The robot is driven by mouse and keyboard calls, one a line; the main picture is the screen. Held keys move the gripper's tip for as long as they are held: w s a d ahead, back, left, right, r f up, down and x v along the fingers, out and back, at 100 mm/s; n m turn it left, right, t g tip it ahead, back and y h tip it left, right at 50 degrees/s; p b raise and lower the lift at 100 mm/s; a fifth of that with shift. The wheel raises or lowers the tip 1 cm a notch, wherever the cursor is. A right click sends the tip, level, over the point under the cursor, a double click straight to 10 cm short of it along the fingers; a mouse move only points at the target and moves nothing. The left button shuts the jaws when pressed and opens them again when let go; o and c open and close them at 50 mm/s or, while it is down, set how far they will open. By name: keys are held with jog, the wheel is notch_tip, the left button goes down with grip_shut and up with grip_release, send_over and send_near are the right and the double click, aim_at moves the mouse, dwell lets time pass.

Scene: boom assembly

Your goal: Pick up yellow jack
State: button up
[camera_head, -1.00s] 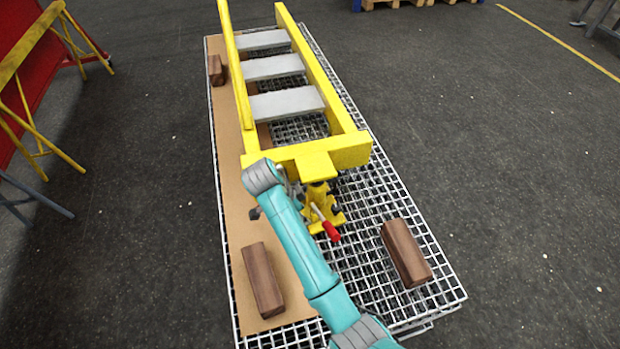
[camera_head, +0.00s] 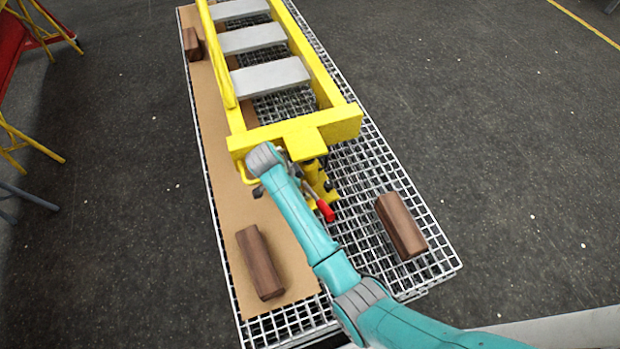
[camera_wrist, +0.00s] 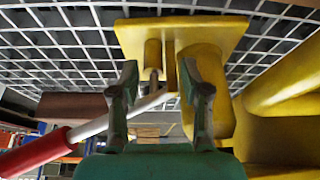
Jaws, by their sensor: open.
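The yellow jack (camera_head: 329,193) stands on the metal grating under the front crossbeam of the yellow boom frame (camera_head: 349,122). Its red-tipped handle (camera_head: 326,211) points toward the camera. In the wrist view, the picture looks upside down, with the jack's yellow base plate (camera_wrist: 185,32) near the top and the red grip (camera_wrist: 35,152) at lower left. My gripper (camera_wrist: 158,78) is open, its two dark fingers apart in front of the jack's post and plate. In the head view, my arm hides most of the gripper and part of the jack.
Brown wooden blocks lie at the near left (camera_head: 259,262), near right (camera_head: 401,226) and far left (camera_head: 192,45) of the grating (camera_head: 440,258). A cardboard sheet (camera_head: 218,150) covers the left side. The boom frame is close above the jack. Open floor lies right.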

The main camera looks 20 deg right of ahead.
jog(key=shift+x, duration=1.5)
grip_shut()
jog(key=shift+w+r, duration=0.15)
jog(key=shift+r, duration=0.05)
